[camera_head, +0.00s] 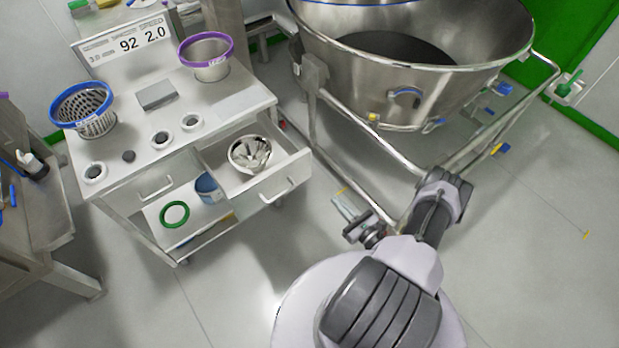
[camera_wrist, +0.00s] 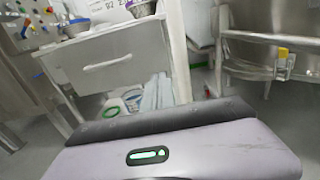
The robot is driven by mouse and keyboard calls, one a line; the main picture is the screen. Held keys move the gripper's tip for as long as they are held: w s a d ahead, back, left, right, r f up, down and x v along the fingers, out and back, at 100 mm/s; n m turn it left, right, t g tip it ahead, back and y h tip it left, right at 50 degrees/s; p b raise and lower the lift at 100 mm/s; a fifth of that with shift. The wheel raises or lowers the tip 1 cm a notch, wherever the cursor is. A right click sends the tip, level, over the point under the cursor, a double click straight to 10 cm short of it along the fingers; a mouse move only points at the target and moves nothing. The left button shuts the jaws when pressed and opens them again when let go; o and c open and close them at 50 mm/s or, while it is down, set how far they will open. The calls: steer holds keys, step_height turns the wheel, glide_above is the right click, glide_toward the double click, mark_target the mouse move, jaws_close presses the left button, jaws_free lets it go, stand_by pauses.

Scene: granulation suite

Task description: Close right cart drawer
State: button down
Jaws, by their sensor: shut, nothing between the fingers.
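The white cart (camera_head: 135,152) stands at left in the head view. Its right drawer (camera_head: 288,188) is pulled out, with a bar handle on its front. A round metal container with pale pieces (camera_head: 249,153) sits inside. The left drawer (camera_head: 157,190) looks flush with the cart. My gripper (camera_head: 341,203) is to the right of the open drawer's front, apart from it, shut and empty. In the wrist view a drawer front with a handle (camera_wrist: 106,64) faces me; my gripper's housing fills the bottom and its fingertips are hard to make out.
A large steel bowl on a tubular frame (camera_head: 402,98) stands to the right of the cart. A blue-rimmed basket (camera_head: 83,108) and a purple-rimmed one (camera_head: 206,58) stand on the cart top. A green ring (camera_head: 174,214) lies on the lower shelf. Floor before the cart is clear.

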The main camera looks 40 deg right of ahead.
mark_target(307, 170)
steer(key=w+b, duration=0.1)
steer(key=w, duration=0.3)
steer(key=w+b, duration=0.1)
steer(key=w, duration=0.4)
steer(key=w+b, duration=0.1)
steer(key=w, duration=0.4)
steer(key=shift+a+f, duration=0.2)
steer(key=shift+a, duration=0.15)
